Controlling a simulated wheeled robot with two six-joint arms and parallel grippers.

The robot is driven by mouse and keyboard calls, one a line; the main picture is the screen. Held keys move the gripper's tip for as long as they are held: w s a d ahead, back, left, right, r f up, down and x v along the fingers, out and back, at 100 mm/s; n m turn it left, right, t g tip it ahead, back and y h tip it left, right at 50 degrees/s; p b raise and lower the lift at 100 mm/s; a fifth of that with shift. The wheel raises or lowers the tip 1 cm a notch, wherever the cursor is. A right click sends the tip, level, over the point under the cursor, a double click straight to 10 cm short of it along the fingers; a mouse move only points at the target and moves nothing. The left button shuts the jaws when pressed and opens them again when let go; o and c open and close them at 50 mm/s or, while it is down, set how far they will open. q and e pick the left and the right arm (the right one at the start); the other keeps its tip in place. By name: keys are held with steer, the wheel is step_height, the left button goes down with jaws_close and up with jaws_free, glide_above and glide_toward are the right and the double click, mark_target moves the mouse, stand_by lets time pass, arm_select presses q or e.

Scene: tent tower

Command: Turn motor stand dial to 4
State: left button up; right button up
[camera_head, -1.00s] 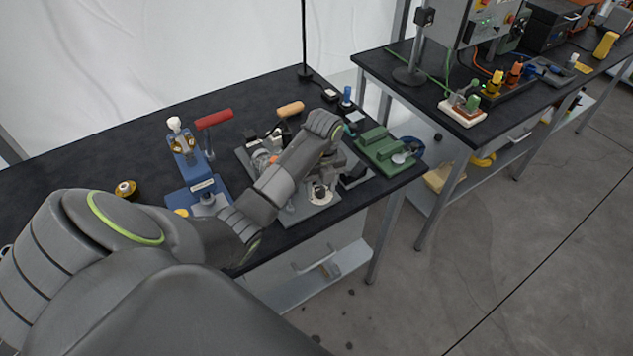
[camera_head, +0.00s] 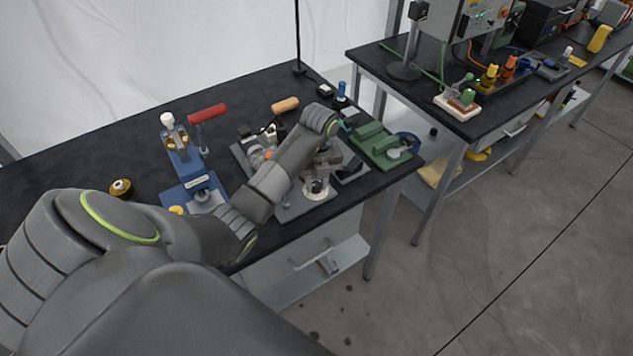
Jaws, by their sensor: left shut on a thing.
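The motor stand (camera_head: 292,212) is a grey plate with a motor and fittings on it, near the front edge of the black bench. Its dial (camera_head: 316,196) is a pale round disc with a dark knob at the plate's front right. My left arm reaches across the stand and hides much of it. My left gripper (camera_head: 318,178) points down at the dial and is shut on its knob. The fingertips are small and partly hidden, and the dial's numbers are too small to read. My right gripper is out of view.
A blue press (camera_head: 186,165) with a red handle (camera_head: 207,113) stands left of the stand. A green fixture (camera_head: 376,148) sits close on the right. A wooden-handled tool (camera_head: 285,104) lies behind. The bench's left rear is clear.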

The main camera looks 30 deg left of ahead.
arm_select(q)
steer(key=m+b, duration=0.2)
steer(key=m, duration=0.1)
steer(key=shift+f, duration=0.1)
steer(key=m+b, duration=0.1)
steer(key=m, duration=0.7)
steer(key=shift+a+m+b, duration=0.1)
steer(key=shift+m+b, duration=0.2)
steer(key=shift+b, duration=0.1)
steer(key=m, duration=0.4)
steer(key=shift+m+t, duration=0.3)
steer(key=m+b, duration=0.1)
steer(key=m, duration=0.8)
steer(key=shift+a, duration=0.1)
steer(key=m, duration=0.3)
steer(key=shift+m, duration=0.3)
steer(key=m, duration=0.4)
steer(key=shift+b, duration=0.3)
steer(key=shift+m, duration=0.3)
